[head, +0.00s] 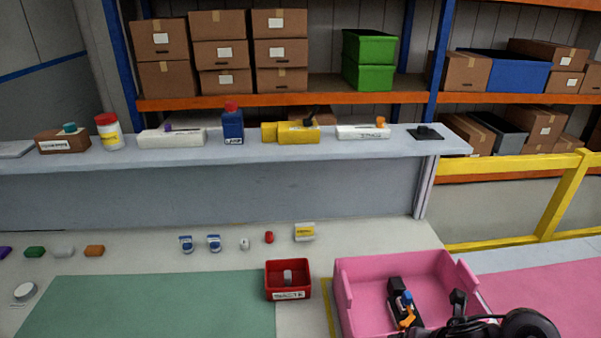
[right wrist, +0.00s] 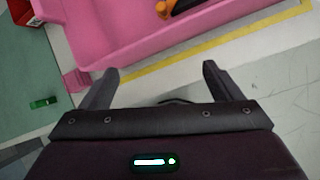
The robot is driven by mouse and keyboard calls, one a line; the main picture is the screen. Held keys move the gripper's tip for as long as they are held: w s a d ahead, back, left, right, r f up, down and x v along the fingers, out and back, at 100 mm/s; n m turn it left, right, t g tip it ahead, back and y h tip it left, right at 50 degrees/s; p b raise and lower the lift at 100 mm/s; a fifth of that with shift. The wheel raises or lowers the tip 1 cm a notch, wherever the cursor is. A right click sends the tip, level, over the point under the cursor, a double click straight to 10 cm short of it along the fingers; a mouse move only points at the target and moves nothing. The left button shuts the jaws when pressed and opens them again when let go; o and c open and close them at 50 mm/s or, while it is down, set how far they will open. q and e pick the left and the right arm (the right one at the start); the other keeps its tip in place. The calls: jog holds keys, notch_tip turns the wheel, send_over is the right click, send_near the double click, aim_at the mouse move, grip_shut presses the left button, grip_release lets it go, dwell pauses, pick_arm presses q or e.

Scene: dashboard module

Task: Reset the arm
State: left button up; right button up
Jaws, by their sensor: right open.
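My right arm (head: 505,325) shows as a dark shape at the lower right of the head view, in front of the pink bin's right side. In the right wrist view my right gripper (right wrist: 158,82) has its two fingers wide apart with nothing between them. Pale floor and a yellow line lie beyond the fingers. The pink bin (right wrist: 110,32) is ahead of them. My left gripper is in neither view.
The pink bin (head: 365,268) holds a black part (head: 394,290) with blue and orange pieces. A red bin (head: 288,266) stands left of it beside a green mat (head: 150,305). Small parts lie behind. A grey ledge (head: 200,155) holds several items.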

jog(key=s+a+r+m+t, duration=0.1)
jog(key=s+a+m+t, duration=0.15)
jog(key=a+m, duration=0.7)
jog(key=s+d+f+m+g, duration=0.15)
jog(key=s+m, duration=0.35)
jog(key=m, duration=0.6)
jog(key=s+d+m+g, duration=0.3)
jog(key=s+m, duration=0.2)
jog(key=m, duration=0.6)
notch_tip(320, 180, down, 34)
jog(key=s+g+b, duration=0.2)
jog(key=s+b, duration=0.1)
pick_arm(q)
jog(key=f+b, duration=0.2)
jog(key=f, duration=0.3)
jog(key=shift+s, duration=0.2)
pick_arm(e)
jog(key=s+d+f, duration=0.2)
jog(key=s+f, duration=0.7)
jog(key=s+d+f+n+h, duration=0.1)
jog(key=s+f, duration=0.8)
jog(key=shift+s+d+g, duration=0.15)
jog(key=shift+d+g, duration=0.25)
